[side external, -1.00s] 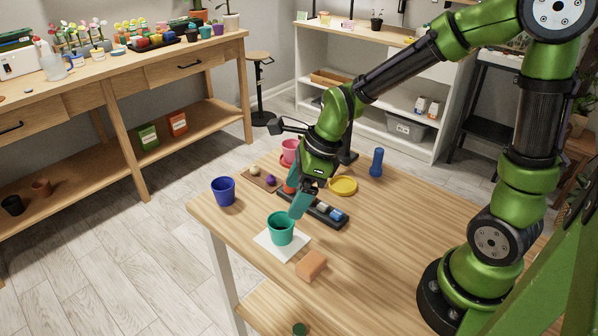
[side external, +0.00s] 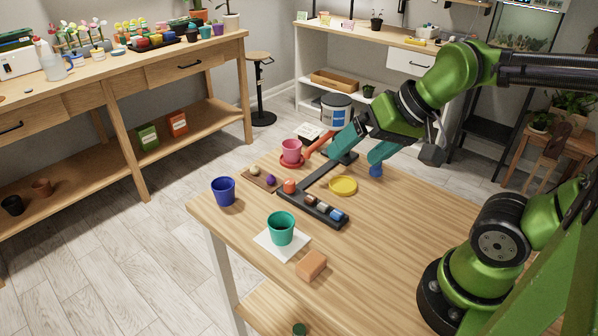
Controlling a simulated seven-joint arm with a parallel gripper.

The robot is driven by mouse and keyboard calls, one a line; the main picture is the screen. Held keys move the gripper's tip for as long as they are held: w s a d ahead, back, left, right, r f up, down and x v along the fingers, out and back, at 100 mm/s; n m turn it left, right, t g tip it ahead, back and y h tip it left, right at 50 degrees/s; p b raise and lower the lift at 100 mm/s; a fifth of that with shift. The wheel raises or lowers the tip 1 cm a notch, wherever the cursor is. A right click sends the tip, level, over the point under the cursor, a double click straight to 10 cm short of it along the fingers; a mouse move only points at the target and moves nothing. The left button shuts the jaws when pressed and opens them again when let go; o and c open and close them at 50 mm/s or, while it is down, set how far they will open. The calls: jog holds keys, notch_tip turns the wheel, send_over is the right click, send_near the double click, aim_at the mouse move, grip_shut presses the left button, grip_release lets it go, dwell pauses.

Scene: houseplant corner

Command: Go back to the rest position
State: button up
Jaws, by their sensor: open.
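My gripper (side external: 362,148) is raised over the far right part of the wooden table (side external: 400,225), its two teal fingers spread wide with nothing between them. One finger overlaps the top of a blue upright item (side external: 376,171) in the picture; I cannot tell whether they touch. The teal pot (side external: 281,229) stands upright on a white square (side external: 268,243) near the front left, well apart from my gripper.
A blue pot (side external: 224,191), a pink pot (side external: 291,151) on a red saucer (side external: 283,163), a yellow saucer (side external: 343,186), a black tray (side external: 293,198) of small items and an orange-brown block (side external: 312,265) stand on the table. The right-hand tabletop is clear.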

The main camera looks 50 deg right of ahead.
jog(key=shift+s+d+r+n, duration=0.15)
jog(key=shift+s+n, duration=0.25)
jog(key=shift+n, duration=0.5)
dwell(0.7)
